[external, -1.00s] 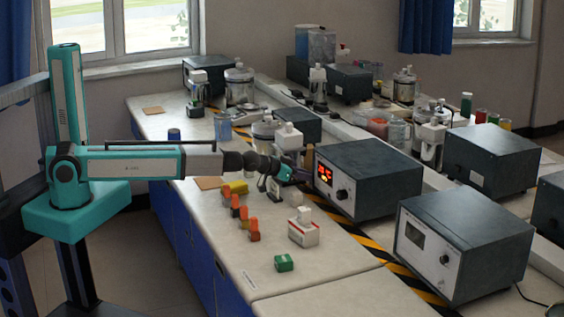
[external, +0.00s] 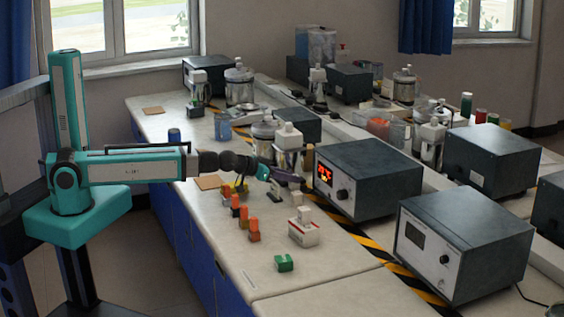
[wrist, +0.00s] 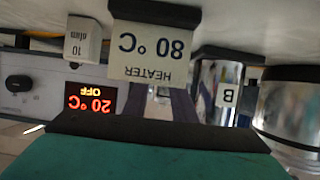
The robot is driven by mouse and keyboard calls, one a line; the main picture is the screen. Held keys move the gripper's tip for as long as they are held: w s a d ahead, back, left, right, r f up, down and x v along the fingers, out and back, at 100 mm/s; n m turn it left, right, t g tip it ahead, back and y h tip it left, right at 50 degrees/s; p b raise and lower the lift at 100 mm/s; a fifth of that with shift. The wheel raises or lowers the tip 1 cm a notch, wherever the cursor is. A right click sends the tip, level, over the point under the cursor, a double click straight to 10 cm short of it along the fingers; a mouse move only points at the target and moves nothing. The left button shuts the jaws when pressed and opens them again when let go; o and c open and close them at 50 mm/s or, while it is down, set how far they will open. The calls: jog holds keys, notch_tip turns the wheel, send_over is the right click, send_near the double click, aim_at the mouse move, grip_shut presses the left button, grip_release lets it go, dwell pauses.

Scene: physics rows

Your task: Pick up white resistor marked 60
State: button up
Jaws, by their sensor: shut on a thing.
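My gripper (external: 292,184) is low over the bench, in front of the heater box with the red display. In the wrist view, which appears upside down, its fingers (wrist: 158,96) meet a pale block with a dark end (wrist: 150,50), labelled "HEATER 80 °C". The gripper looks shut on this block. A white block marked "10 ohm" (wrist: 84,42) is beside it, apart from the fingers. No marking 60 can be read on any block. In the external view the blocks near the gripper are too small to read.
The heater box (external: 368,180) stands close to the right of the gripper. Its display (wrist: 92,102) reads 20 °C OFF. Orange blocks (external: 254,230), a white block with a red stripe (external: 304,230) and a green block (external: 284,263) stand nearer the front.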

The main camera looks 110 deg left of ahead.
notch_tip(320, 180, up, 13)
jog(key=shift+r+b, duration=0.2)
jog(key=shift+b, duration=0.1)
dwell(0.4)
